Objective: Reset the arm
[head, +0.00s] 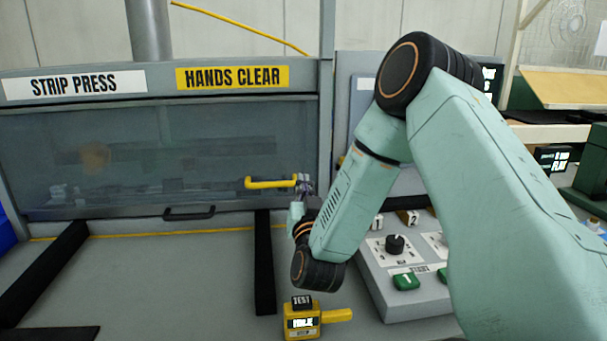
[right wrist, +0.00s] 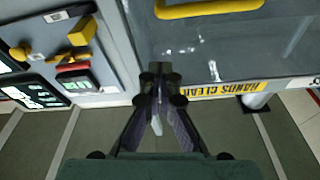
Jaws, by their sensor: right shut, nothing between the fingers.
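My right arm, pale green with black joints, reaches in from the right of the head view and bends down toward the press. My right gripper (head: 305,183) is small there, by the right end of the yellow handle (head: 262,183). In the right wrist view my right gripper (right wrist: 159,72) has its dark fingers together with nothing between them. The yellow handle (right wrist: 210,9) shows beyond the fingertips there, apart from them in the picture. My left gripper is in neither view.
The strip press (head: 120,140) has a clear front guard and a black pull (head: 190,213). A control box with a black knob (head: 395,243) and green buttons (head: 406,282) stands right, partly behind my arm. A yellow tester (head: 301,320) lies in front. Black rails cross the bench.

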